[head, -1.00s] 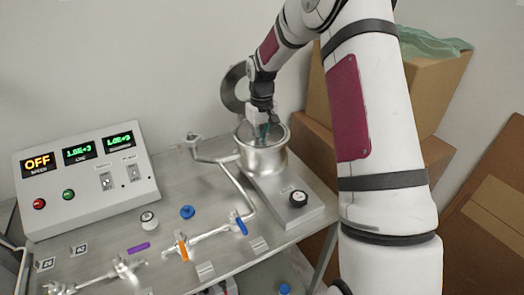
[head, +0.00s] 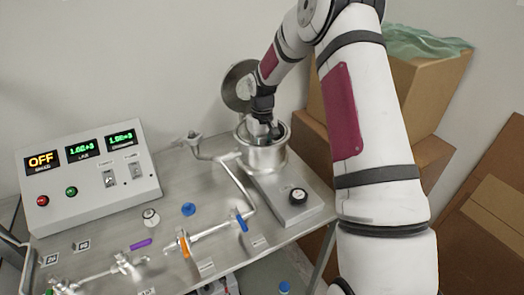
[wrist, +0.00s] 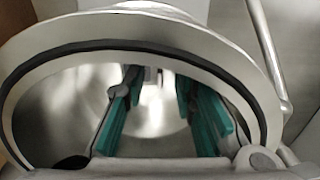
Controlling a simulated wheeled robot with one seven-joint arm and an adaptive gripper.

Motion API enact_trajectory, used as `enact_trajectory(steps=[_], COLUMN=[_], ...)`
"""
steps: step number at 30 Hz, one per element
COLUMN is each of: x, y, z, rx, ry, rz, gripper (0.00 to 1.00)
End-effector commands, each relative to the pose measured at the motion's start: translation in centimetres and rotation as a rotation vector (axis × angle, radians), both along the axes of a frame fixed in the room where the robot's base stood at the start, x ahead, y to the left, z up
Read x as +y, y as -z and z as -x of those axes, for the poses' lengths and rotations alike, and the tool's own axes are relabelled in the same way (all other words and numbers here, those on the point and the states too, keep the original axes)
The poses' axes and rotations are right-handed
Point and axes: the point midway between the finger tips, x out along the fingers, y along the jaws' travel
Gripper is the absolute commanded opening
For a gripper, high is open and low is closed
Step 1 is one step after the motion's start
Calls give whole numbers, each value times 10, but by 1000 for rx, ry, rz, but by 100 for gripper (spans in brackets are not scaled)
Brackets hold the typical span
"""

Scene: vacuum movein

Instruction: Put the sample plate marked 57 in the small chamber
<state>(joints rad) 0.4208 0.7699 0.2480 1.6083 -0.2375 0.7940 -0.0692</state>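The small chamber (head: 264,158) is a round silver pot at the back right of the metal bench. Its round lid (head: 238,88) stands open behind it. My gripper (head: 264,130) reaches down into the chamber's mouth. In the wrist view the chamber's dark-ringed rim (wrist: 150,47) surrounds the view. My gripper's teal finger pads (wrist: 160,88) stand well apart inside, with no plate clearly held between them. I cannot make out a plate marked 57; the chamber floor is partly hidden. Two small marked tags (head: 66,252) lie at the bench's left, neither reading 57.
A control box (head: 90,178) with an OFF display stands at the left. Pipes with purple, orange and blue (head: 241,222) valve handles cross the bench front. Cardboard boxes (head: 425,95) stand at the right.

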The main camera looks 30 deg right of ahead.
Motion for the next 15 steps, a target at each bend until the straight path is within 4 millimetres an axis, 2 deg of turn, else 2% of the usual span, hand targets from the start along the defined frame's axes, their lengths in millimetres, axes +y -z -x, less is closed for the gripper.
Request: enact_trajectory(steps=[8, 11, 15], x=[0, -1, -1], y=[-6, -17, -44], z=[0, -2, -2], rx=[-2, -4, -5], ry=[0, 0, 1], rz=[1, 2, 2], gripper=[25, 25, 25])
